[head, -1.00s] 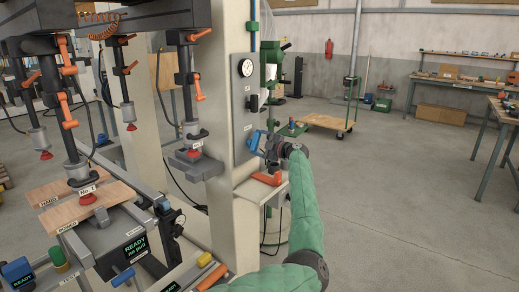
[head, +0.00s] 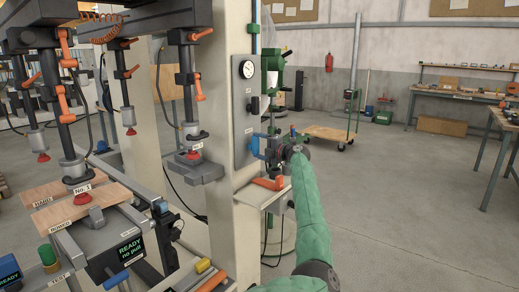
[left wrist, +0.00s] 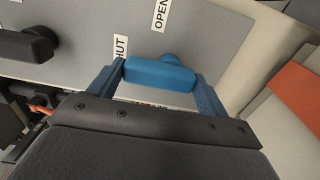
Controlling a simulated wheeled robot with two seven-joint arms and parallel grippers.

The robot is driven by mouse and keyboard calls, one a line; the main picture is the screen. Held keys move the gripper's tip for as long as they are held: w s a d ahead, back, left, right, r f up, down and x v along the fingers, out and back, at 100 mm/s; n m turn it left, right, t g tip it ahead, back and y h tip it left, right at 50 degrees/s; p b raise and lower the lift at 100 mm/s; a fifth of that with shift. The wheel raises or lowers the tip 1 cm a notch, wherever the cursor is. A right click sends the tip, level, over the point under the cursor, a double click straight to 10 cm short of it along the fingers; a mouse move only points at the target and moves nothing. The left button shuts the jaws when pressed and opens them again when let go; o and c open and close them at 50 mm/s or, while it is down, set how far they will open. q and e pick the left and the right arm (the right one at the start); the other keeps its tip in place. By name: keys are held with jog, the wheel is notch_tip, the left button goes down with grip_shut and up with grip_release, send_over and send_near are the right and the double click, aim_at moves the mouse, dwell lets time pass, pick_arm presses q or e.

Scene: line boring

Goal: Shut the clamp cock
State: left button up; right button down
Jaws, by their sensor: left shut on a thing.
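The clamp cock's blue handle (left wrist: 160,75) is between the two blue fingers of my left gripper (left wrist: 158,88) in the left wrist view. The gripper is shut on it, one finger at each end. The handle stands out from a grey panel, with a round blue hub behind it. A label ending in "HUT" (left wrist: 121,47) is near its left end; an "OPEN" label (left wrist: 161,14) is farther up. In the head view my left gripper (head: 264,146) is at the lower part of the grey panel (head: 242,125); the handle is hard to separate from the fingers there. My right gripper is not in view.
A gauge (head: 246,68) and a black knob (head: 254,104) are on the panel above the gripper. The press frame with red-tipped clamps and wooden boards (head: 80,204) fills the left.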

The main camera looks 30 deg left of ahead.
pick_arm(q)
jog(key=shift+f, duration=0.2)
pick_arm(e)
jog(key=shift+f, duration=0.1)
pick_arm(q)
jog(key=o, duration=1)
jog(key=shift+r, duration=0.1)
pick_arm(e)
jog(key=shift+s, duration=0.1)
pick_arm(q)
jog(key=shift+d, duration=0.1)
jog(key=shift+d, duration=0.25)
jog(key=d, duration=0.4)
jog(key=d+b, duration=0.1)
jog(key=d, duration=0.2)
jog(key=shift+s, duration=0.35)
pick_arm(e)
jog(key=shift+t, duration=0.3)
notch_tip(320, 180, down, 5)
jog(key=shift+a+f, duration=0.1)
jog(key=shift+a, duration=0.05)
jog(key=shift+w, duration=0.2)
